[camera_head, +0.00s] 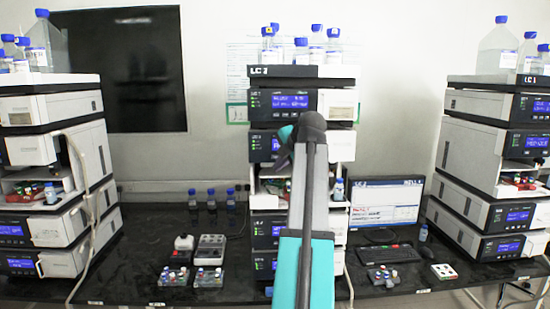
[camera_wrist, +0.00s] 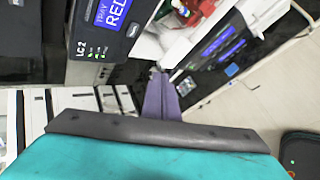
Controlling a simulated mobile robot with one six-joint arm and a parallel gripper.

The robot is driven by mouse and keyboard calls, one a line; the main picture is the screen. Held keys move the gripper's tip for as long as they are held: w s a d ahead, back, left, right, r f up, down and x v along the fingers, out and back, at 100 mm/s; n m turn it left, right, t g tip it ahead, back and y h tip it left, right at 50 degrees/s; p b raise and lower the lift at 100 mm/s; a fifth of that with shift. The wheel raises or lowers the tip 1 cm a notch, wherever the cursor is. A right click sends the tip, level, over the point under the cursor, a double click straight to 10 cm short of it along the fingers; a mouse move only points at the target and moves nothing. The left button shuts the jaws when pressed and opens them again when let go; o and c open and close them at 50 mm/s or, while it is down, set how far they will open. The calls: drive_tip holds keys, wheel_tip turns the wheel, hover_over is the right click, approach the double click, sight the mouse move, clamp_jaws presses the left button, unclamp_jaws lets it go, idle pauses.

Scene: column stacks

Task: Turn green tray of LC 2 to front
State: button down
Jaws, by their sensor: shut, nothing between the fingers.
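The middle column stack LC 2 (camera_head: 283,71) stands on the black bench. Its open tray compartment (camera_head: 268,187) is partly hidden by my arm, with small coloured vials inside. In the wrist view, a dark module (camera_wrist: 112,25) bears the label LC 2 and a blue display reading TRAY RED. Red-topped items (camera_wrist: 198,12) sit in the compartment beside it. I cannot make out the green tray clearly. My gripper (camera_wrist: 157,76) is shut and empty, its fingertips near the corner of the dark module; whether they touch it I cannot tell.
Similar stacks stand at the left (camera_head: 50,105) and right (camera_head: 495,110). Bottles (camera_head: 300,50) stand on top of the middle stack. On the bench are vial racks (camera_head: 207,277), a monitor (camera_head: 386,205) and a keyboard (camera_head: 390,254). Some bench surface between the stacks is clear.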

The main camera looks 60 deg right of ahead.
sight(277, 156)
idle(0.3)
drive_tip(key=w+d, duration=0.5)
drive_tip(key=d, duration=0.2)
drive_tip(key=shift+b, duration=0.45)
drive_tip(key=shift+w+d, duration=0.15)
drive_tip(key=shift+d, duration=0.05)
idle(2.0)
drive_tip(key=shift+w+d+b, duration=0.2)
drive_tip(key=shift+b, duration=0.1)
drive_tip(key=shift+w+d, duration=0.25)
drive_tip(key=shift+d, duration=0.1)
idle(1.1)
drive_tip(key=shift+s+a, duration=0.1)
drive_tip(key=shift+a, duration=0.05)
idle(0.4)
drive_tip(key=shift+s+a+b, duration=0.35)
drive_tip(key=shift+s+a, duration=0.05)
drive_tip(key=shift+a, duration=0.1)
